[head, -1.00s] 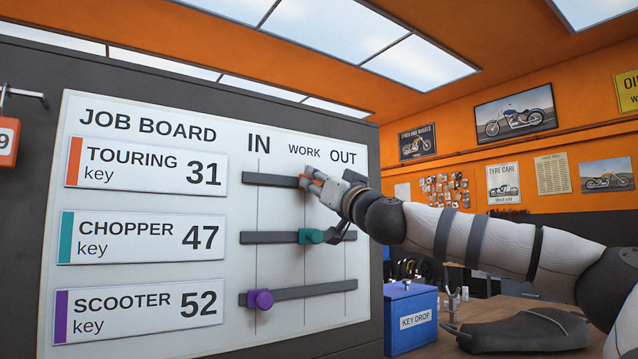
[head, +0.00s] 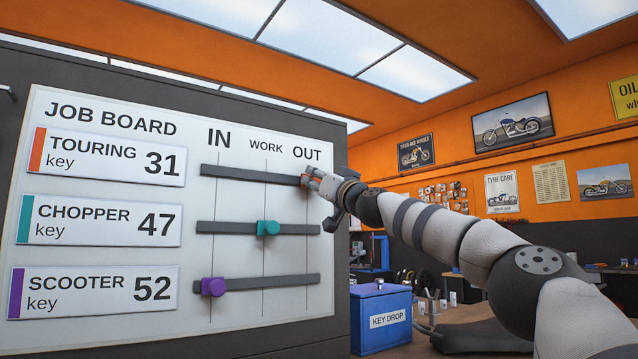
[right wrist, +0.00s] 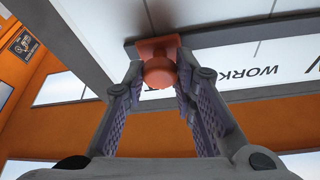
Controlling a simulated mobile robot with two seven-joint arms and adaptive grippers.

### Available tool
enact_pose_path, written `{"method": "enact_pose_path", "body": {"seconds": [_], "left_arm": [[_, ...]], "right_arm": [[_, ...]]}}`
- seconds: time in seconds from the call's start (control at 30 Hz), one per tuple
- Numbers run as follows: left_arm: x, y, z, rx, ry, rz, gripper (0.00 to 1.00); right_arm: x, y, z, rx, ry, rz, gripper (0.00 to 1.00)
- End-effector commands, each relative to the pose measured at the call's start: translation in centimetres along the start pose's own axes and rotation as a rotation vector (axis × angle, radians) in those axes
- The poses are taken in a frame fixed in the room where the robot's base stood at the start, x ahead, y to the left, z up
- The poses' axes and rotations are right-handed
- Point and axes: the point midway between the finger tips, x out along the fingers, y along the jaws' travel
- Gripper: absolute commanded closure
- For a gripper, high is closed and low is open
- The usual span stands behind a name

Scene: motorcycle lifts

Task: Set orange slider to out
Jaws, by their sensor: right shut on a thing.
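The orange slider (right wrist: 160,70) sits between the two fingers of my right gripper in the right wrist view, its round knob held. In the head view my right gripper (head: 312,181) is shut at the right end of the top track (head: 250,173), below the OUT label (head: 307,152). It hides most of the slider there. The top track is in the TOURING row (head: 107,157), marked with an orange stripe. My left gripper is not in view.
The teal slider (head: 268,228) is at the WORK line, and the purple slider (head: 213,287) near the IN line. A blue KEY DROP box (head: 382,318) stands right of the job board (head: 110,98), on a bench.

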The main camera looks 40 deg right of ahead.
Motion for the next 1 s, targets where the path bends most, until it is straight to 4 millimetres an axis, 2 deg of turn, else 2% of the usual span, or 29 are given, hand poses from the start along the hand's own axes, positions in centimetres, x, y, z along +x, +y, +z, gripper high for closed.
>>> {"method": "enact_pose_path", "body": {"seconds": [0.03,0.43,0.47,0.53,0.57,0.87,1.0], "left_arm": [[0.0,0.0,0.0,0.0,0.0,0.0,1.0],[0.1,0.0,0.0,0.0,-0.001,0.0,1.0],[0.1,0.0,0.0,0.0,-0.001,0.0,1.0],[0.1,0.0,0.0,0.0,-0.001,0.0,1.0],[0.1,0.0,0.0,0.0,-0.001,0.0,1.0],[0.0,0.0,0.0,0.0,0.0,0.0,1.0],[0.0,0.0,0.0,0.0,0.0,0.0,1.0]], "right_arm": [[0.0,0.3,0.6,-0.001,-0.01,0.002,1.0],[0.0,0.5,0.7,-0.004,-0.01,0.006,1.0],[0.0,0.5,0.7,-0.004,-0.01,0.006,0.73],[0.0,0.5,0.7,-0.003,-0.01,0.006,0.57],[0.0,0.4,0.7,-0.003,-0.009,0.005,0.54],[-0.1,0.2,0.3,-0.002,-0.006,0.002,0.54],[-1.1,0.3,0.3,-0.002,-0.007,0.002,0.54]]}}
